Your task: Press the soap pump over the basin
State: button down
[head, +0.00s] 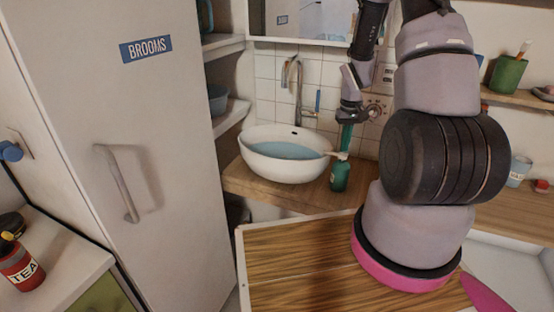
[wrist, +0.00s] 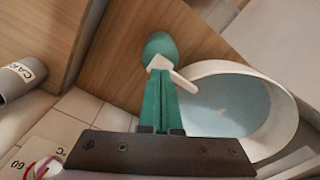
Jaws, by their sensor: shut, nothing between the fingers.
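The soap pump (head: 340,178) is a dark green bottle with a white spout, standing on the wooden counter at the right of the basin. In the wrist view the green bottle (wrist: 160,46) shows beyond my fingertips, its white spout (wrist: 185,82) pointing over the rim of the white basin (wrist: 287,120). In the head view the basin (head: 285,170) holds blue water. My gripper (head: 345,148) points down with its green fingers shut and empty, right above the pump head. The fingertips (wrist: 158,73) hide part of the pump top; I cannot tell whether they touch it.
A tap (head: 298,95) rises behind the basin. A mirror cabinet (head: 300,22) hangs above. A tall door marked BROOMS (head: 150,130) stands left. A labelled grey cup (wrist: 20,78) lies to the left in the wrist view. A wooden worktop (head: 300,265) is clear in front.

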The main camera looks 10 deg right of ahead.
jog(key=shift+f, duration=1.2)
jog(key=shift+r, duration=1.35)
jog(key=shift+f, duration=0.2)
